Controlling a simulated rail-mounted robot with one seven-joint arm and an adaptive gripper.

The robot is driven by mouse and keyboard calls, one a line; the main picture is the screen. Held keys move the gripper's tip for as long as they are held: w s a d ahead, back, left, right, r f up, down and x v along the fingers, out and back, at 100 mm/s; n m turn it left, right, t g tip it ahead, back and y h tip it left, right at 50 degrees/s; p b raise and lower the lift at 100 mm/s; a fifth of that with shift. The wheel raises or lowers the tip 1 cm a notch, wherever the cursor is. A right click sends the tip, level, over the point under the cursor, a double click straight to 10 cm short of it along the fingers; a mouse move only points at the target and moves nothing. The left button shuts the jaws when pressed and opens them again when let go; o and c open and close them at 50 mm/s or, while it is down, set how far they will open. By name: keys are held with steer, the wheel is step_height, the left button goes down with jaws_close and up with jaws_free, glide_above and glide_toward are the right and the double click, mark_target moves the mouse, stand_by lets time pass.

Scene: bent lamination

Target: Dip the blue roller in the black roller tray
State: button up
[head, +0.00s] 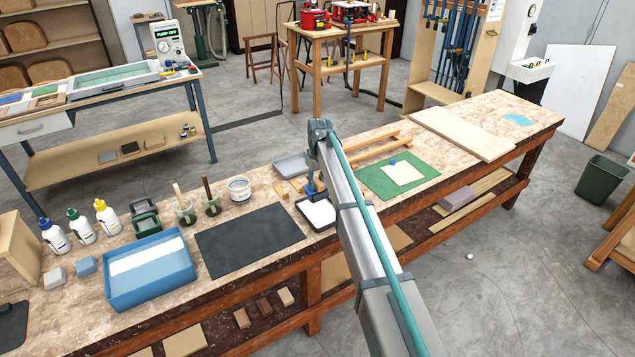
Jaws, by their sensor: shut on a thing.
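The black roller tray (333,226) lies on the workbench, with a white surface showing inside it. My arm crosses in front of its right side. My gripper (314,186) is mostly hidden behind my own arm, right at the far edge of the black tray. It is shut on the blue roller (311,187), of which only a small blue part shows. The roller is over or beside the tray's far edge; I cannot tell whether it touches the white surface.
A grey tray (291,164) and small wooden blocks (281,190) lie behind. A black mat (249,241), white tub (239,189) and blue tray (150,290) are left. A green mat (425,174) with a cream sheet (402,174) is right.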

steer(key=shift+f+b, duration=1.25)
steer(key=shift+f, duration=2)
steer(key=shift+r+p, duration=1.25)
steer(key=shift+r, duration=1.9)
